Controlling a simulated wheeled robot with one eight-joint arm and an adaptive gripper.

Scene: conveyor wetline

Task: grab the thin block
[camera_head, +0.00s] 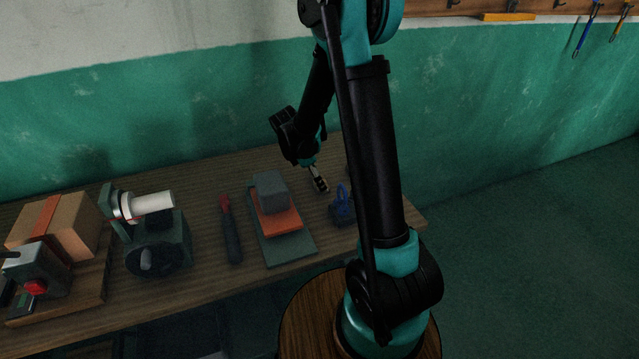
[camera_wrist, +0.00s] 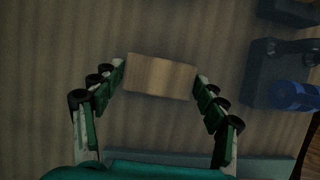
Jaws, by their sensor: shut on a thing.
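The thin block (camera_wrist: 160,77) is a small, pale wooden piece in the upper middle of the wrist view. My gripper (camera_head: 317,179) reaches down at the back right of the workbench in the head view. In the wrist view its two green-and-black fingers stand at the block's left and right ends, shut on it. Wood-grained bench top shows around the block. I cannot tell whether the block still touches the bench. In the head view the block is too small and too covered by the fingers to make out clearly.
Left of my gripper, a grey block (camera_head: 271,192) sits on an orange slab (camera_head: 280,222) over a green board (camera_head: 290,254). A dark fixture with a blue part (camera_head: 342,208) stands close on the right. A red-tipped tool (camera_head: 231,231) and a grey-green machine (camera_head: 172,243) are farther left.

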